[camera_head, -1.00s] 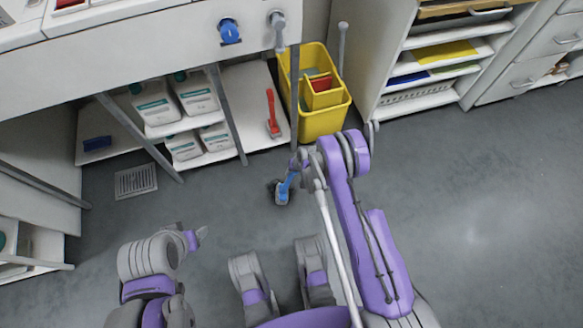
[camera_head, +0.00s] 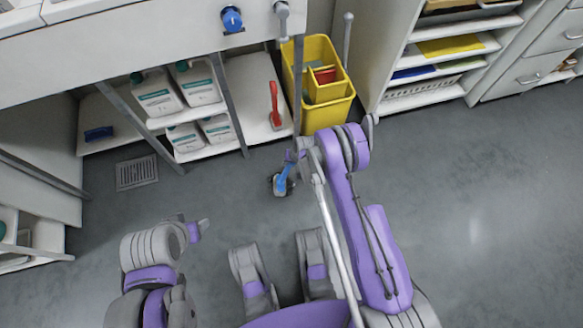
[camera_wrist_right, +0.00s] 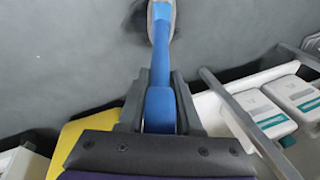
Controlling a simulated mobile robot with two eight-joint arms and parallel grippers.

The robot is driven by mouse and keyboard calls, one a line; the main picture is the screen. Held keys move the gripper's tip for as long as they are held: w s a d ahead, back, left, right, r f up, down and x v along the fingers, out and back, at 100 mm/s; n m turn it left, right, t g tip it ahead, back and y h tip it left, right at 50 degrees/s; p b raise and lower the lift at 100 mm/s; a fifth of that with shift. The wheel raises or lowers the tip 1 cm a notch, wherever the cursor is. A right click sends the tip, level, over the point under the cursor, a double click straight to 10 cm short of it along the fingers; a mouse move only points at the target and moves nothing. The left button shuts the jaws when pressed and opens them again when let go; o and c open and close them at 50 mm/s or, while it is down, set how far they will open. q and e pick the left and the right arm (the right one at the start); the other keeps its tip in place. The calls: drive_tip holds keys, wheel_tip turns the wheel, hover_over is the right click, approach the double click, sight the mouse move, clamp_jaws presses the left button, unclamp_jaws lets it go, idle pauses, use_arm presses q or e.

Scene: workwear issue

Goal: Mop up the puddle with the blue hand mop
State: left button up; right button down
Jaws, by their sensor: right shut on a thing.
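The blue hand mop (camera_head: 282,182) is held head-down against the grey floor, in front of the lower shelf. My right gripper (camera_head: 291,158) is shut on its blue handle, which also shows between the fingers in the right wrist view (camera_wrist_right: 160,55). The mop's grey head (camera_wrist_right: 161,8) is partly cut off by that view's top edge. A small dark patch, seemingly the puddle (camera_wrist_right: 138,22), shows beside and under the head; the mop hides part of it. My left gripper (camera_head: 203,226) is low on the left, away from the mop; its jaw opening is unclear.
A yellow bucket (camera_head: 327,121) stands behind my right arm. A red-handled tool (camera_head: 275,104) and white jugs (camera_head: 157,93) are on the shelves under the counter. A floor drain (camera_head: 137,173) lies to the left. The floor at right is clear.

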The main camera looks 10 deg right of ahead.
drive_tip(key=w, duration=1.1)
drive_tip(key=shift+a, duration=0.2)
idle(0.7)
wheel_tip(320, 180, up, 6)
drive_tip(key=p, duration=0.2)
idle(0.5)
drive_tip(key=shift+r+p, duration=0.1)
drive_tip(key=shift+p, duration=0.2)
drive_tip(key=shift+r+p, duration=0.3)
drive_tip(key=shift+r, duration=1.05)
